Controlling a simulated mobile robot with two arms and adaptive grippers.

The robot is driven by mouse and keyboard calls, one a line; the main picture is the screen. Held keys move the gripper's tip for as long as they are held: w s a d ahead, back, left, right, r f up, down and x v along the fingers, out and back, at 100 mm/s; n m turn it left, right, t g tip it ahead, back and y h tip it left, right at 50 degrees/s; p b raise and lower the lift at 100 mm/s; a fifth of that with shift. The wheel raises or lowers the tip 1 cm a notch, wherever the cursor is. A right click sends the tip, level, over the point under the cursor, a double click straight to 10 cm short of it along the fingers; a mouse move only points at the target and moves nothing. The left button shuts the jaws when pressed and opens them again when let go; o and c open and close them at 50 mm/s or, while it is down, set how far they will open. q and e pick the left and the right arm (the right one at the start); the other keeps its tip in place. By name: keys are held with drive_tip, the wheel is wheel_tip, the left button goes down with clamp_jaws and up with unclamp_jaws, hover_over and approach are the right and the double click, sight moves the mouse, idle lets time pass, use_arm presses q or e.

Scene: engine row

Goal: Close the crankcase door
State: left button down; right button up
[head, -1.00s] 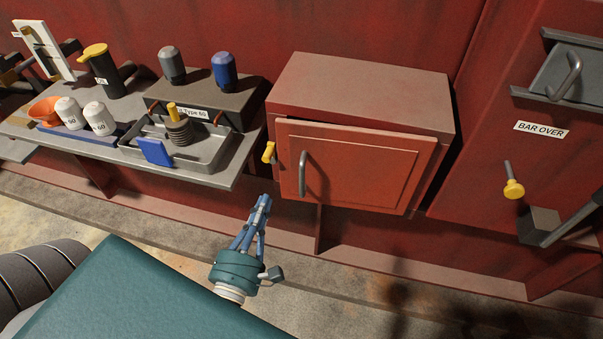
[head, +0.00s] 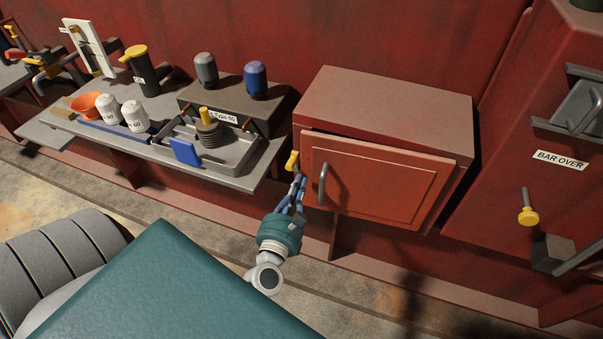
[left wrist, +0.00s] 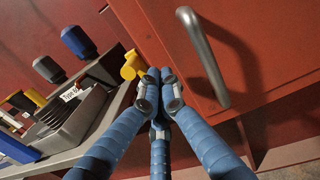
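The crankcase door (head: 378,180) is a red panel on the front of a red cabinet (head: 390,105). It stands slightly ajar, with a dark gap along its top edge. Its grey bar handle (head: 322,185) is near the left edge; it also shows in the left wrist view (left wrist: 205,60). A yellow latch knob (head: 292,160) sits beside that edge and appears just beyond my fingertips in the left wrist view (left wrist: 131,66). My left gripper (head: 298,183) has its blue fingers drawn together, seemingly empty, by the door's lower left edge, left of the handle. My right gripper is out of view.
A grey bench (head: 240,183) with a tray (head: 235,155), bottles and an orange funnel (head: 86,105) is to the left. At right are a BAR OVER label (head: 560,160) and a yellow-knobbed lever (head: 527,215). Floor lies open below the cabinet.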

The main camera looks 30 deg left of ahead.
sight(303, 169)
use_arm(q)
drive_tip(key=shift+x, duration=1.25)
drive_tip(key=w+b, duration=0.1)
drive_tip(key=w+a+m+h, duration=0.1)
drive_tip(key=w, duration=0.1)
drive_tip(key=shift+f+h+b, duration=0.15)
drive_tip(key=shift+h+b, duration=0.15)
drive_tip(key=shift+b, duration=0.05)
drive_tip(key=shift+w+a, duration=0.25)
drive_tip(key=shift+s+r, duration=0.1)
drive_tip(key=shift+r, duration=0.25)
drive_tip(key=shift+r+t, duration=0.15)
drive_tip(key=shift+t, duration=0.15)
drive_tip(key=shift+d, duration=0.1)
